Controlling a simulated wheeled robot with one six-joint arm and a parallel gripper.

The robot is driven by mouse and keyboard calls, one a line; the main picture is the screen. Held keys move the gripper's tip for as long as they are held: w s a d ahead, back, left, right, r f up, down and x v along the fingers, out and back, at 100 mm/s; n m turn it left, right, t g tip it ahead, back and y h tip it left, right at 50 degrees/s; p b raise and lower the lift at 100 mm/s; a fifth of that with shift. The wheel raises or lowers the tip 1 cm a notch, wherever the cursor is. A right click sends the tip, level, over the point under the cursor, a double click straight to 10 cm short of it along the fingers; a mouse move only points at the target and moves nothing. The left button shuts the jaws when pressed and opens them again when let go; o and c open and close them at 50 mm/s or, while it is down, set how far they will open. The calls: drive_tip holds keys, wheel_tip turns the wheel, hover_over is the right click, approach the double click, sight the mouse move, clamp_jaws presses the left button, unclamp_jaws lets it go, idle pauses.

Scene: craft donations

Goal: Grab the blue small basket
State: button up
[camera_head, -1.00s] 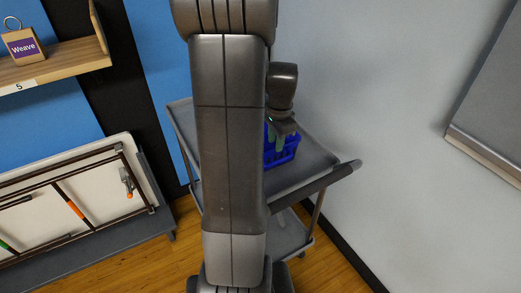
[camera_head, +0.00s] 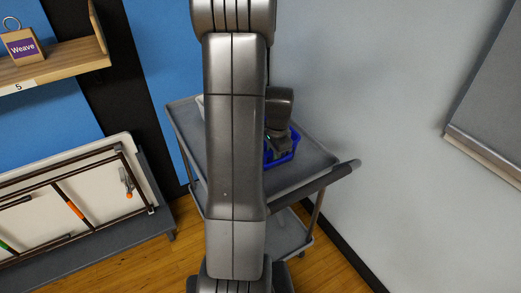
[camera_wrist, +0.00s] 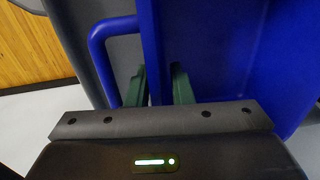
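The blue small basket (camera_head: 281,157) sits on the top shelf of a grey cart. In the head view, my arm and gripper hide part of it. My gripper (camera_head: 280,149) reaches down at the basket from above. In the wrist view, the basket (camera_wrist: 232,45) fills the upper right, with a loop-shaped blue handle at its left. The two green fingers of my gripper (camera_wrist: 159,85) stand apart, one on each side of a blue basket wall. A small gap shows beside the right finger. The fingertips' lower ends are partly hidden.
The grey cart (camera_head: 312,167) has a raised rim and a handle at its right front. A pale wall stands behind and to the right. A shelf with a "Weave" box (camera_head: 22,47) and a white rack (camera_head: 100,165) are at the left. Wooden floor shows below.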

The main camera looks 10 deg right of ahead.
clamp_jaws()
